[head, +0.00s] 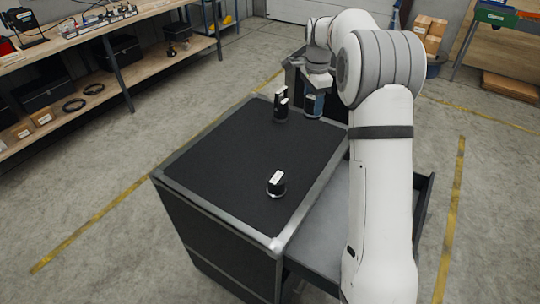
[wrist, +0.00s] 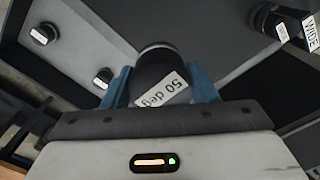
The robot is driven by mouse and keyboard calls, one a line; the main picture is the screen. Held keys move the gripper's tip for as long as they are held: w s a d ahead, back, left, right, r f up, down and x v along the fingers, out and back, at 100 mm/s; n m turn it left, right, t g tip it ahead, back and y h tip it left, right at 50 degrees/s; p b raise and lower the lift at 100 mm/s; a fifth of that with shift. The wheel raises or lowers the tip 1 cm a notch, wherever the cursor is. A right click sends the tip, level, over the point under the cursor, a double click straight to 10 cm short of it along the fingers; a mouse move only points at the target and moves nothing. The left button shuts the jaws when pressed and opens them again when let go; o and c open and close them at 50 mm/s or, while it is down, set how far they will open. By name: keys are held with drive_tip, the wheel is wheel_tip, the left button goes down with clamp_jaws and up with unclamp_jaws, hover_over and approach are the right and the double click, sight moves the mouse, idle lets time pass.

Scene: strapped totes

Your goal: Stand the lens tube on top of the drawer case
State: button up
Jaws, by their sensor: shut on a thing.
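My gripper (head: 313,104), with blue fingers, is near the far right edge of the drawer case (head: 240,150). In the wrist view my gripper (wrist: 165,88) is shut on a black lens tube (wrist: 158,70) with a white "50 deg" label. The fingers sit on both sides of it. In the head view the held tube is largely hidden by the fingers. The case has a black top with a grey rim. I cannot tell how high the tube is above the case.
A black labelled piece (head: 281,106) stands on the case top close left of my gripper; the wrist view shows a "WIDE" label. Another black piece with a white top (head: 276,184) stands near the front. An open grey drawer (head: 325,215) projects right. The middle of the top is clear.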

wheel_tip(320, 180, down, 18)
drive_tip(key=b, duration=0.4)
drive_tip(key=shift+w+a+r+b, duration=0.1)
drive_tip(key=shift+r+b, duration=0.15)
drive_tip(key=shift+b, duration=0.15)
drive_tip(key=shift+f, duration=0.15)
drive_tip(key=o, duration=1.2)
drive_tip(key=shift+c, duration=0.2)
